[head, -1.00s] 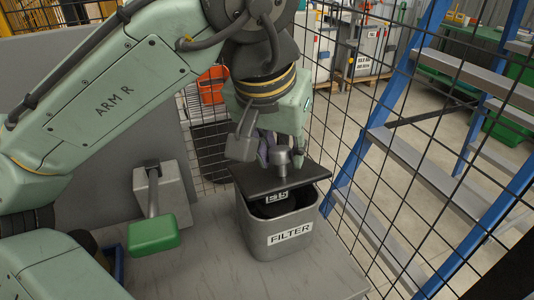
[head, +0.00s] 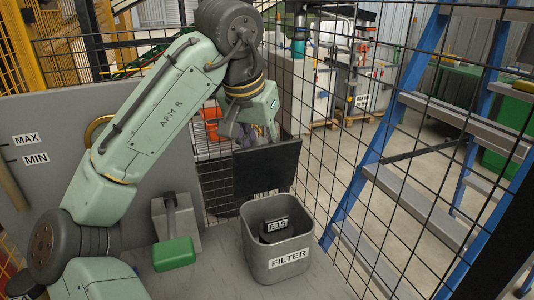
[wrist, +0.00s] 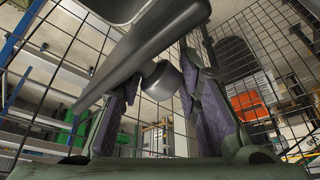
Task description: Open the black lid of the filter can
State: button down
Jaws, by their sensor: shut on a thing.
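The grey filter can (head: 258,262), labelled FILTER, stands on the grey bench top with its mouth uncovered. Its black lid (head: 267,168) is tilted up nearly upright at the can's back rim; I cannot tell whether it touches the rim. My gripper (head: 259,132) is behind the lid's upper part, shut on the lid's knob, with the fingers partly hidden by the lid. In the wrist view the grey knob (wrist: 163,80) shows between the purple-padded fingers. A black block (head: 278,229) marked with a small label is inside the can.
A grey box with a green-ended lever (head: 174,252) stands left of the can. A wire mesh fence runs behind and to the right, with a blue ladder (head: 395,120) beyond it. A grey panel (head: 60,190) stands at the left.

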jog(key=shift+w+a+f, duration=0.25)
jog(key=shift+w, duration=0.45)
jog(key=shift+w+a+f, duration=0.2)
jog(key=shift+w, duration=0.5)
jog(key=shift+w+a+f, duration=0.15)
jog(key=shift+w+f, duration=0.05)
jog(key=shift+w, duration=0.05)
jog(key=shift+w+a+f, duration=0.1)
jog(key=shift+f, duration=0.1)
jog(key=c, duration=1.6)
grip_release()
jog(key=shift+c, duration=0.2)
jog(key=o, duration=0.4)
jog(key=shift+w+a+f, duration=0.2)
jog(key=shift+w+f, duration=0.1)
jog(key=shift+w, duration=0.1)
jog(key=shift+c, duration=0.2)
jog(key=shift+s+d+r, duration=0.1)
jog(key=shift+d+r, duration=0.1)
